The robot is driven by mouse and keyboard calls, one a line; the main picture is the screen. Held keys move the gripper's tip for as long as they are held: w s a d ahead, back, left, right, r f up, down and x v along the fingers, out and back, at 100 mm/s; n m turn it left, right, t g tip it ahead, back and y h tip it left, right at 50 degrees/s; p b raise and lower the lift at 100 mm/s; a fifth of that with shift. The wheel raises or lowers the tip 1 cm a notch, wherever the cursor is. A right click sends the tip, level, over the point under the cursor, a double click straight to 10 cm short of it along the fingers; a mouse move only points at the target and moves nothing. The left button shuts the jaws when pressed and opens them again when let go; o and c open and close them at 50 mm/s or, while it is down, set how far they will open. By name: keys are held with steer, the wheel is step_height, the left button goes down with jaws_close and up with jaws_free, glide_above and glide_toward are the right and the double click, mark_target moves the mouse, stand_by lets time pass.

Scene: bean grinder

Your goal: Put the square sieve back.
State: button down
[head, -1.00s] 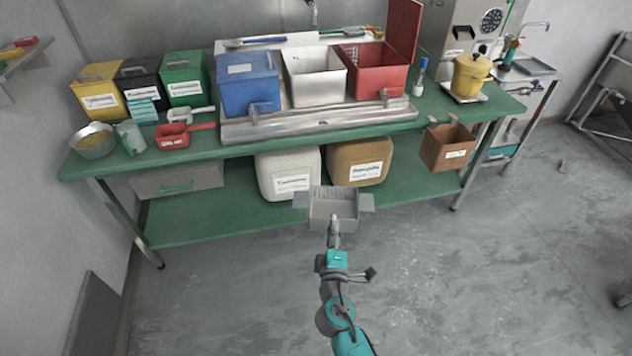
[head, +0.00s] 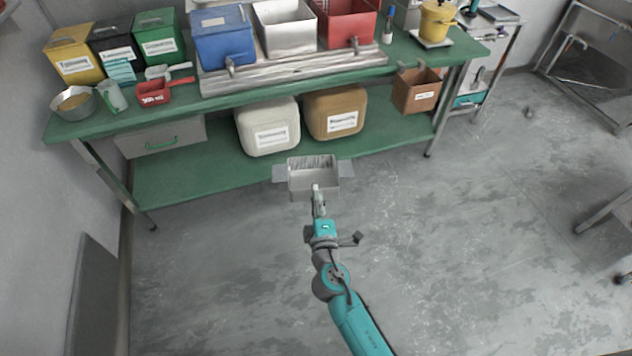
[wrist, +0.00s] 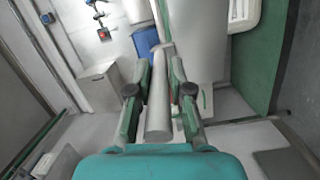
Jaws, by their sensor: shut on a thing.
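The square sieve (head: 300,184) is a grey box-shaped pan with a flat tab on each side. It is held in front of the green bench, with its open top facing up in the head view. My gripper (head: 318,203) is shut on the sieve's handle, at the near side of the pan. In the wrist view, the round grey handle (wrist: 158,108) lies between the fingers of my gripper (wrist: 160,85). The pan's underside is hidden in the head view.
The green bench (head: 225,105) carries blue (head: 222,45), white (head: 288,30) and red (head: 348,25) bins. Two labelled containers (head: 268,127) stand on its lower shelf. A brown box (head: 415,92) hangs at its right end. The floor (head: 460,240) to the right is clear.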

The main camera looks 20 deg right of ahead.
steer(key=s+f+n+y, duration=0.2)
steer(key=s+f+y, duration=0.2)
steer(key=shift+n, duration=0.4)
steer(key=shift+d, duration=0.1)
stand_by(0.3)
